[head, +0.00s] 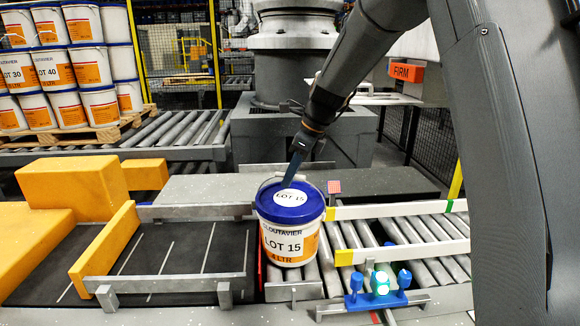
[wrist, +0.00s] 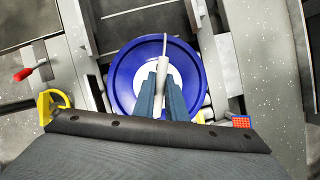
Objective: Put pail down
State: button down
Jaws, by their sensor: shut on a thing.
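A white pail (head: 288,238) with a blue lid and an orange "LOT 15" label stands upright at the near end of the roller conveyor, beside the dark belt. From the head view I cannot tell whether its base touches the rollers. My gripper (head: 291,172) comes down from above onto the lid and is shut on the pail's handle. In the wrist view the blue lid (wrist: 125,75) lies below the gripper (wrist: 158,88), and the pale handle runs between the two fingers. The pail's base is hidden in the wrist view.
A dark belt (head: 170,250) with white lines lies left, with yellow blocks (head: 92,190) beside it. Rollers (head: 400,238) with white guide rails run right. A blue fixture with a green light (head: 380,284) stands front right. Stacked pails (head: 60,75) sit on a pallet back left.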

jog(key=shift+f, duration=0.6)
jog(key=c, duration=1.8)
grip_release()
jog(key=shift+f, duration=0.15)
jog(key=b+v, duration=0.2)
jog(key=v, duration=1)
jog(key=shift+d, duration=0.1)
jog(key=shift+s, duration=0.1)
